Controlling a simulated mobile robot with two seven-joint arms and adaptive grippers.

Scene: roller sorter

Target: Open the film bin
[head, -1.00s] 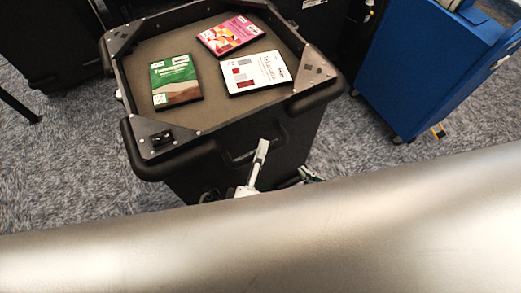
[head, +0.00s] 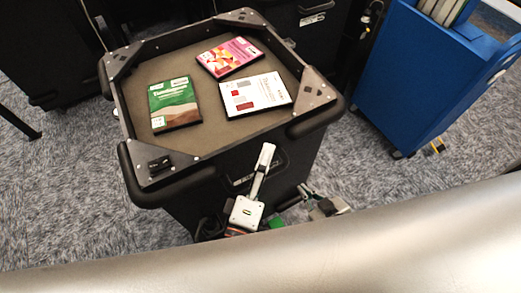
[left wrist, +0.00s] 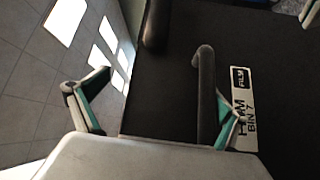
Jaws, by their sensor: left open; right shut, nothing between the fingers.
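The film bin (head: 205,190) is a black, upright bin with a dark top tray inside a raised rim. In the left wrist view its front (left wrist: 285,70) bears a white label (left wrist: 250,135) reading BIN 7. A dark bar handle (left wrist: 206,85) stands out beside the label. My left gripper (left wrist: 160,95) is open, with its two green-and-grey fingers spread in front of the bin. One finger is close to the handle; I cannot tell whether they touch. My right gripper (head: 325,208) is shut and empty, low near the bin's right side, partly hidden by my silver body.
Three flat cases lie on the bin's top: a green one (head: 174,105), a pink one (head: 229,56) and a white one (head: 255,93). A blue cart (head: 410,85) stands to the right. Other black bins (head: 50,50) stand behind. Grey carpet (head: 385,175) is clear between bin and cart.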

